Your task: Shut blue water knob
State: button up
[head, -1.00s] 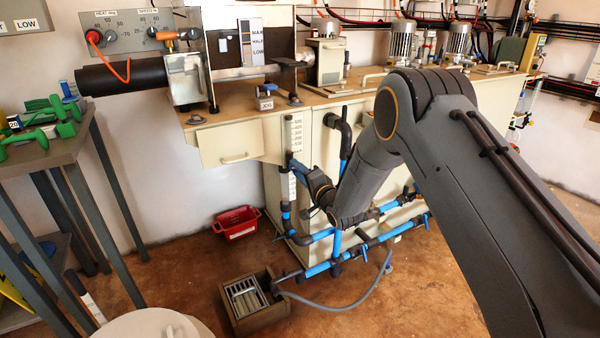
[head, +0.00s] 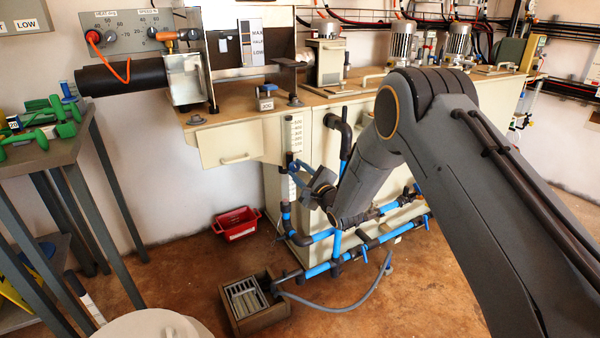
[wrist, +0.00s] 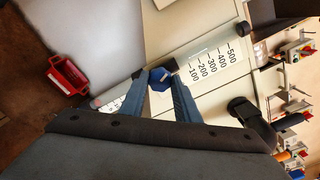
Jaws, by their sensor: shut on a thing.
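The blue water knob (wrist: 160,78) is on the pipe beside the clear graduated measuring tube (wrist: 205,62). In the wrist view, my gripper (wrist: 158,85) has its two blue-grey fingers on either side of the knob and is shut on it. In the head view, my gripper (head: 294,167) is at the front of the cream machine (head: 245,142), just below the tube's scale. The knob is mostly hidden by the gripper there, and I cannot tell its exact turn angle.
Blue pipes (head: 318,270) run low along the machine. A red bin (head: 237,226) and a drain box (head: 262,318) with a grey hose (head: 335,307) are on the floor. A grey table (head: 45,155) with green parts stands at the left. Some floor between is clear.

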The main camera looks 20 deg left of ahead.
jog(key=shift+w+r+m, duration=0.1)
jog(key=shift+r+m, duration=0.05)
jog(key=shift+m, duration=0.65)
jog(key=shift+w+r+m, duration=0.1)
jog(key=shift+r+m, duration=0.05)
jog(key=shift+m, duration=0.65)
jog(key=o, duration=1)
jog(key=shift+d, duration=0.1)
jog(key=shift+o, duration=0.2)
jog(key=shift+s+f, duration=0.1)
jog(key=shift+f, duration=0.05)
jog(key=v, duration=0.7)
jog(key=shift+s+d+p, duration=0.2)
jog(key=shift+s+p, duration=0.05)
jog(key=shift+p, duration=0.2)
